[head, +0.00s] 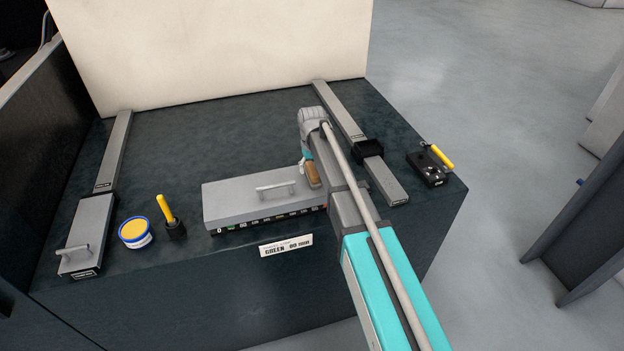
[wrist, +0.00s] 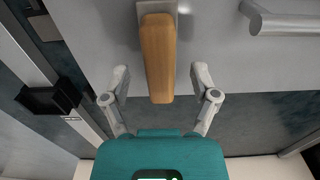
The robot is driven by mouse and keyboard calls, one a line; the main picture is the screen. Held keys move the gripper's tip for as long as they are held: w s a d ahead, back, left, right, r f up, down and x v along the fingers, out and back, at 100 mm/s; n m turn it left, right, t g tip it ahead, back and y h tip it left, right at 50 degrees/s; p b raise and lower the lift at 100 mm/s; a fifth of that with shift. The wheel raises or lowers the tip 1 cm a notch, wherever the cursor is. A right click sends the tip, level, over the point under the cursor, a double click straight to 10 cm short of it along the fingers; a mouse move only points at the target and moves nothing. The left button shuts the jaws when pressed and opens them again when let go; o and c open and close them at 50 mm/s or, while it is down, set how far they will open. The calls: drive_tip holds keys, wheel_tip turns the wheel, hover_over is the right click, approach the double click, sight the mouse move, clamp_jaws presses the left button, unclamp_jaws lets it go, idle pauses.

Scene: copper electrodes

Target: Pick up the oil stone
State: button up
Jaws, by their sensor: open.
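An orange-brown bar, which I take to be the oil stone (wrist: 157,60), runs up the middle of the wrist view, with a small metal plate at its far end. My gripper (wrist: 160,72) is open, one finger on each side of the bar, with a visible gap on both sides. Whether the fingers are level with the bar or above it, I cannot tell. In the head view the bar (head: 313,174) shows beside my arm, at the right end of the grey box. My arm hides the fingers there.
The grey box (head: 238,199) has a handle on its lid, which also shows in the wrist view (wrist: 285,20). A grey rail with a black slider (head: 369,151) is right of my arm. A yellow-topped tub (head: 135,232) and yellow-handled tool (head: 168,212) stand left.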

drive_tip(key=shift+f+b, duration=0.6)
drive_tip(key=shift+f, duration=0.3)
clamp_jaws()
